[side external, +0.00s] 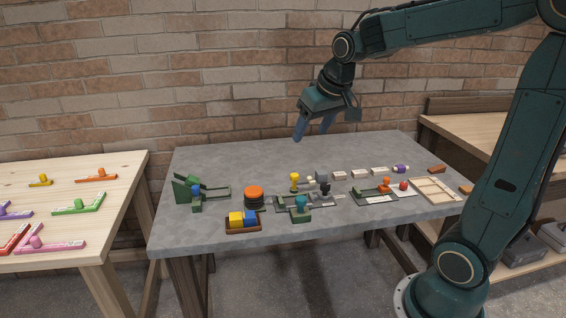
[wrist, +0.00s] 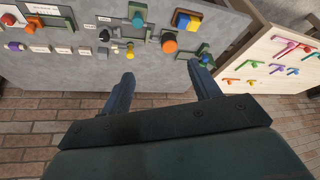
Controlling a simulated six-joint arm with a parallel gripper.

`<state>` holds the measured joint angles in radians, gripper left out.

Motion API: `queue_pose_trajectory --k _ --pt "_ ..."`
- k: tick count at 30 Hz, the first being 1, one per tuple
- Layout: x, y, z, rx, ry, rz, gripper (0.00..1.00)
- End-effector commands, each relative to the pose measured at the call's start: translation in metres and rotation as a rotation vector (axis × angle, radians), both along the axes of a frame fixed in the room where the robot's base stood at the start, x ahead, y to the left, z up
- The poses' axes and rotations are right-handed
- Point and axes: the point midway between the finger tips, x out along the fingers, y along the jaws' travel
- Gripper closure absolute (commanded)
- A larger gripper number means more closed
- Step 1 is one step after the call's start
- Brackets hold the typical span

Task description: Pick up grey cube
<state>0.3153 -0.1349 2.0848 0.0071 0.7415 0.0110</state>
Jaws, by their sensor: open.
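A small grey cube (side external: 321,176) appears to sit near the middle of the grey table, behind a dark knob. It also seems to show in the wrist view (wrist: 103,52), up and left of the fingers. It is small in both views, so its shape is hard to make out. My gripper (side external: 312,135) is open and empty, well above the back part of the table, with its fingers pointing down. In the wrist view, the two fingers (wrist: 160,74) stand apart with nothing between them.
A yellow knob (side external: 294,176), a dark knob (side external: 325,189) and a teal knob (side external: 300,203) stand close by. An orange-topped stack (side external: 254,193) is to the left. White labelled blocks (side external: 358,173) lie to the right. The table's back strip is clear, before a brick wall (side external: 200,75).

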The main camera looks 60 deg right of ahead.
Motion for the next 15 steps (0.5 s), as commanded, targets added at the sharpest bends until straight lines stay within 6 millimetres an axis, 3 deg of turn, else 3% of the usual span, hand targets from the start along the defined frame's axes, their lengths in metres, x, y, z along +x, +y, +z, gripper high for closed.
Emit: queue_pose_trajectory --k 6,15 --pt "0.039 -0.053 -0.021 0.006 0.015 -0.094 0.38" --pt "0.077 -0.133 -0.063 0.013 0.029 -0.217 0.38"
